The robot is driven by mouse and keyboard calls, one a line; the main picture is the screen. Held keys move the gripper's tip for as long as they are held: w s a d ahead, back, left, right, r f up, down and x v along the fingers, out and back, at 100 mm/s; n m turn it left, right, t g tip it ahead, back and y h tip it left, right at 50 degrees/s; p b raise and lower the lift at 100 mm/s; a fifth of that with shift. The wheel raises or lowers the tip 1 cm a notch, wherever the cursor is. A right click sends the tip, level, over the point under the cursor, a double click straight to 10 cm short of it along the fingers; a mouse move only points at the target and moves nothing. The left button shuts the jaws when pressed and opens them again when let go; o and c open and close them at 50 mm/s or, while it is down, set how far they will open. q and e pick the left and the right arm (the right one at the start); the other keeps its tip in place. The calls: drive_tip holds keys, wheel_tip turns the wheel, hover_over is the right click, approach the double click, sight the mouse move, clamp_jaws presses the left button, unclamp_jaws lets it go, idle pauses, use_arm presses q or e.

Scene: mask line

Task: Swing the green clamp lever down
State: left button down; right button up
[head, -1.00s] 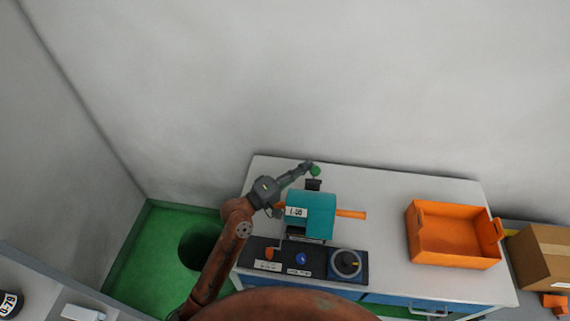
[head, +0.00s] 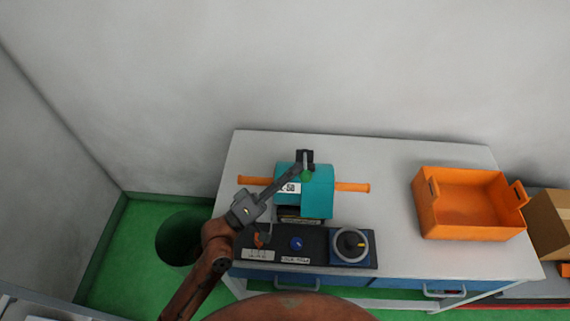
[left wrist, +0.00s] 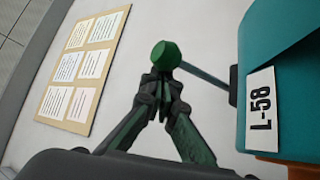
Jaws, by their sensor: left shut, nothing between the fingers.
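My right gripper is not in view.
Orange bars (head: 352,187) stick out at both sides of the housing. A black panel with a blue knob (head: 297,243) and a round dial (head: 351,245) lies in front. An orange bin (head: 475,232) stands to the right. The tabletop (head: 385,165) between is clear.

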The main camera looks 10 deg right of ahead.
use_arm(q)
drive_tip(key=shift+s+f+b, duration=0.2)
drive_tip(key=shift+f+b, duration=0.1)
drive_tip(key=shift+f, duration=0.15)
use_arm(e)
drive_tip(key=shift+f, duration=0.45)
